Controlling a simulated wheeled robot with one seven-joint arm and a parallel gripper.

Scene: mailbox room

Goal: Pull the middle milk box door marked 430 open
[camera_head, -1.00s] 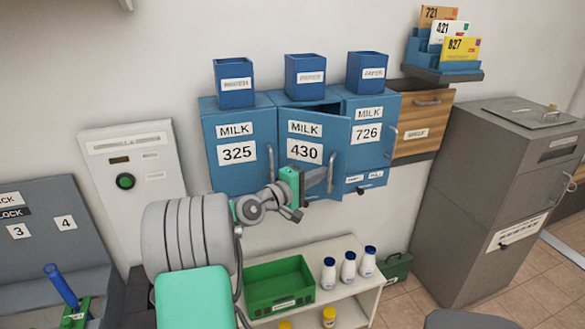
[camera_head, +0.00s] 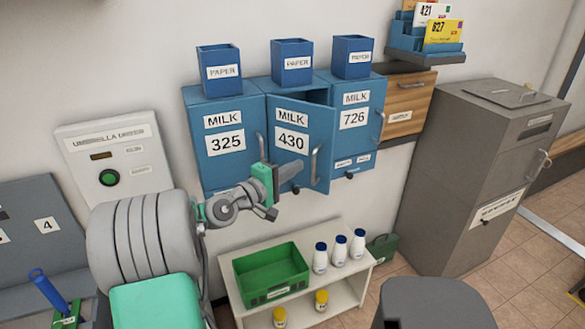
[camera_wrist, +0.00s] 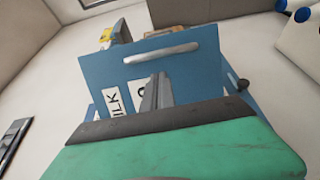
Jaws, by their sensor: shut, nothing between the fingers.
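The middle blue milk box door marked 430 (camera_head: 290,160) stands ajar. Its right edge is swung out, and a dark gap shows above it. Its grey vertical handle (camera_head: 315,165) is near that right edge. My gripper (camera_head: 296,169) is in front of the door, just left of the handle. In the wrist view the fingers (camera_wrist: 156,92) are shut with nothing between them, below the pale handle bar (camera_wrist: 160,53) and apart from it. They cover part of the number label.
Milk boxes 325 (camera_head: 226,140) and 726 (camera_head: 354,118) flank it, shut, with blue paper holders on top. Below, a white shelf (camera_head: 300,312) holds a green crate (camera_head: 262,292) and white bottles (camera_head: 340,252). A grey cabinet (camera_head: 460,170) stands at right.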

